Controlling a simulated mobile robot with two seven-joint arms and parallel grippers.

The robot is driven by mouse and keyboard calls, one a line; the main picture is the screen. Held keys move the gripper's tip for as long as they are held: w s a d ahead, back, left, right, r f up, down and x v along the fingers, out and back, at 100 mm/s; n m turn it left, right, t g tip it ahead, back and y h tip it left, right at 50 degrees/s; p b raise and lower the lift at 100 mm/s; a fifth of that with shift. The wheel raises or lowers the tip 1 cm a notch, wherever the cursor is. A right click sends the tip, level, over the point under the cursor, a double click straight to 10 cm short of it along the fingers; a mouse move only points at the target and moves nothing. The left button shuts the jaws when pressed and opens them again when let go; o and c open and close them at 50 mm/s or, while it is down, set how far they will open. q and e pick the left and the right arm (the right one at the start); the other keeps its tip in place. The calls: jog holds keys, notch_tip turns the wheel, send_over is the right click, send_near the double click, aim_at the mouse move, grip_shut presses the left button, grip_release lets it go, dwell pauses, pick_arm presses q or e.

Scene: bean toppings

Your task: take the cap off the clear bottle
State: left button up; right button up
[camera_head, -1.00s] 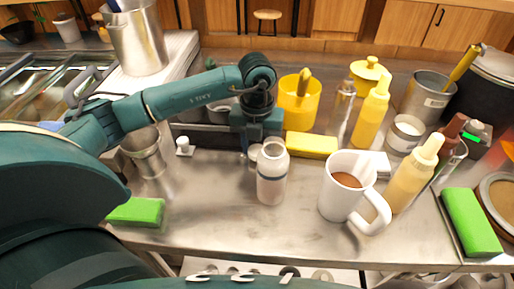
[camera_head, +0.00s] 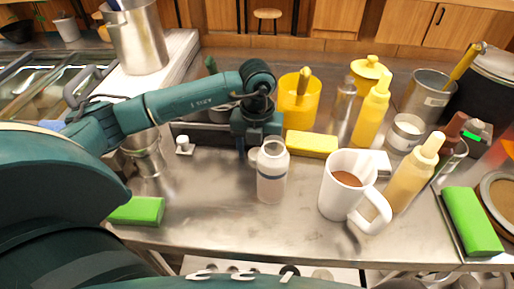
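The clear bottle (camera_head: 271,184) stands upright on the steel counter, left of the white mug, with a dark band around its upper body. My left gripper (camera_head: 252,155) points down just behind and left of the bottle's top. A small pale round piece (camera_head: 254,154) shows between the gripper and the bottle top; I cannot tell whether it is the cap or whether it is held. The fingers are mostly hidden, so their opening does not show. My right gripper is not in view.
A white mug (camera_head: 342,193) with brown liquid stands right of the bottle. A yellow sponge (camera_head: 312,144) and yellow container (camera_head: 298,112) are behind. A small white knobbed item (camera_head: 183,145) and green sponge (camera_head: 138,210) are left. Counter (camera_head: 215,200) left of the bottle is clear.

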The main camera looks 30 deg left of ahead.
aim_at(257, 153)
pick_arm(q)
notch_tip(257, 153, up, 12)
jog(key=shift+r, duration=0.15)
dwell(0.3)
